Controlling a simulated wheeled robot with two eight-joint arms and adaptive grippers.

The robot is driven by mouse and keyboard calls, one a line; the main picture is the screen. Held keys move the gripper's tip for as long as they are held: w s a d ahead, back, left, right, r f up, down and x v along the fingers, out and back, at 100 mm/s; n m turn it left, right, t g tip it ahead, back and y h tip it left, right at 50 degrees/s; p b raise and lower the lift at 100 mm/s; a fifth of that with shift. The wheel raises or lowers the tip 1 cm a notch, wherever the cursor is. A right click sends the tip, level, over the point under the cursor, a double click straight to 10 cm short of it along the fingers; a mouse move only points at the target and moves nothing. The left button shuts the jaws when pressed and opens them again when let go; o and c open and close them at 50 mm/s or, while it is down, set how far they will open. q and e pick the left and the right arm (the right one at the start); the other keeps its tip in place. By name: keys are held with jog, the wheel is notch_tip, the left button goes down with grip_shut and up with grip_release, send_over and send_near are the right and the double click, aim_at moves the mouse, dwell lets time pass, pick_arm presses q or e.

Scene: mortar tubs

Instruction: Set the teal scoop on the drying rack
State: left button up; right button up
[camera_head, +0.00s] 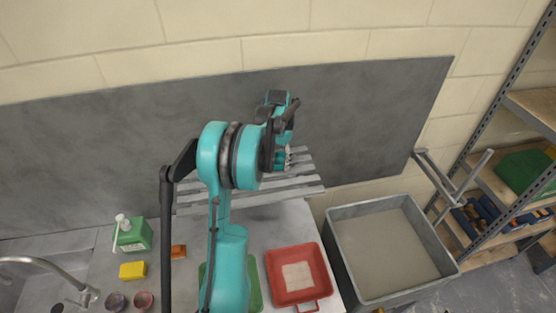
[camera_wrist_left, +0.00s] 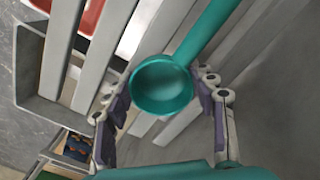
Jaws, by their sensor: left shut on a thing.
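The teal scoop (camera_wrist_left: 162,86) is between the two fingers of my left gripper (camera_wrist_left: 160,95) in the left wrist view, its round bowl near the camera and its handle running to the upper right. The gripper is shut on it. The drying rack (camera_wrist_left: 93,55) has grey slats and lies behind the scoop there; I cannot tell whether they touch. In the head view the rack (camera_head: 295,193) stands out from the dark wall panel, and my left gripper (camera_head: 285,160) is over its right part. My arm hides the rack's middle. My right gripper is not in view.
A red tray (camera_head: 322,270) sits on the counter below the rack. A grey tub (camera_head: 345,287) stands to its right, by shelving (camera_head: 478,180). A green bottle (camera_head: 135,236), yellow sponge (camera_head: 132,271), orange block (camera_head: 178,252) and tap (camera_head: 45,266) are at left.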

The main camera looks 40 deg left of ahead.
pick_arm(q)
jog(key=shift+f, duration=0.1)
jog(key=o, duration=0.8)
jog(key=shift+f, duration=0.1)
jog(key=o, duration=0.4)
notch_tip(320, 180, up, 12)
jog(key=s+d+r+t, duration=0.1)
jog(key=s+d+r, duration=0.1)
jog(key=d, duration=0.4)
jog(key=s+d+r+t, duration=0.1)
jog(key=d+r, duration=0.1)
jog(key=d, duration=0.3)
jog(key=s+d+f+t, duration=0.1)
jog(key=s+d+f, duration=0.1)
jog(key=s+d, duration=0.3)
jog(key=s+d+f+t, duration=0.2)
jog(key=s+d, duration=0.4)
jog(key=d, duration=0.1)
jog(key=s+d+f+m+t, duration=0.1)
jog(key=s+d+f+t, duration=0.1)
jog(key=s+d, duration=0.3)
jog(key=shift+s+d+f, duration=0.3)
jog(key=shift+d+f, duration=0.25)
jog(key=shift+d, duration=0.25)
